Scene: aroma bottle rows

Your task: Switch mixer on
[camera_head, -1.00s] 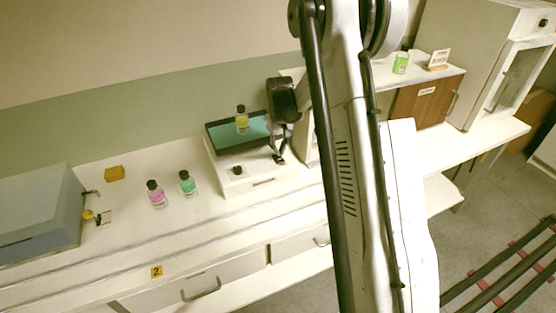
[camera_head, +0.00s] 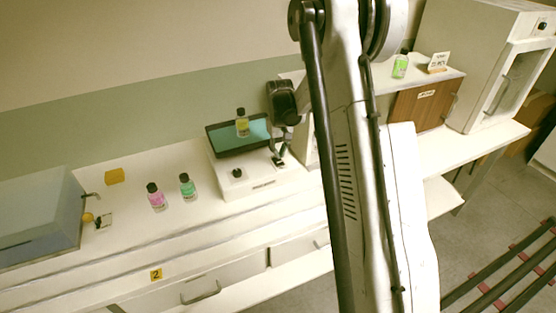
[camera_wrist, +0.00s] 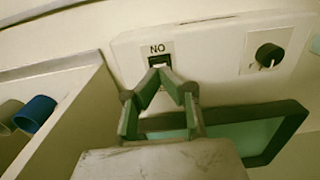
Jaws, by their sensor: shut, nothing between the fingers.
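The mixer (camera_head: 228,186) is a white box on the bench, with a dark-rimmed teal plate (camera_head: 260,128) on top and a black knob (camera_head: 237,173) on its front part. A bottle with yellow liquid (camera_head: 242,124) stands on the plate. In the wrist view a small switch (camera_wrist: 160,61) with a label reading "NO" in this view (camera_wrist: 157,48) sits on the mixer's white surface. My gripper (camera_wrist: 166,73) is shut and empty, its fingertips right at the switch and partly covering it. I cannot tell whether they touch or which way the switch is set. My gripper also shows in the head view (camera_head: 280,158).
A pink bottle (camera_head: 155,196) and a green bottle (camera_head: 187,186) stand left of the mixer. A grey-blue box (camera_head: 40,215) and a yellow block (camera_head: 115,176) are farther left. A shelf (camera_head: 430,78) with a light-green bottle (camera_head: 400,66) and a white cabinet (camera_head: 490,70) are right.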

